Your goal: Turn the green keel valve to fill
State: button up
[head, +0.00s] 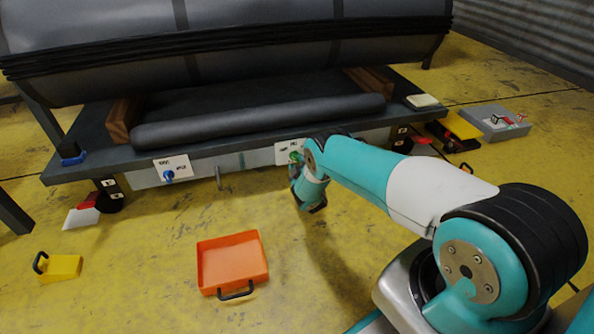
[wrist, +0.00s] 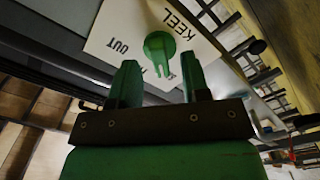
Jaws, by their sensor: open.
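The green keel valve (wrist: 160,45) sits on a white plate (wrist: 112,32) lettered KEEL and OUT in the wrist view. A short pronged part of the valve points down toward my gripper; another label there is partly hidden. My gripper (wrist: 160,64) is open and empty. Its two green fingers stand apart just short of the valve, one to each side of its lower end. I cannot tell whether they touch it. In the head view the green valve (head: 294,156) shows small on the bench front, with my wrist close in front and the fingers mostly hidden.
A similar plate with a blue valve (head: 169,176) is farther left, with a grey handle (head: 218,178) between. The bench (head: 75,168) carries a grey roll (head: 260,119) under a large dark tube. An orange tray (head: 232,263) and yellow box (head: 62,268) lie on the floor.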

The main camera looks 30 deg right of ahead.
jog(key=shift+b+x, duration=0.35)
jog(key=shift+x, duration=0.45)
grip_shut()
jog(key=shift+r+m, duration=0.1)
jog(key=shift+m, duration=0.2)
jog(key=m+p, duration=0.2)
jog(key=m, duration=0.2)
jog(key=m+p, duration=0.1)
jog(key=m, duration=0.4)
dwell(0.4)
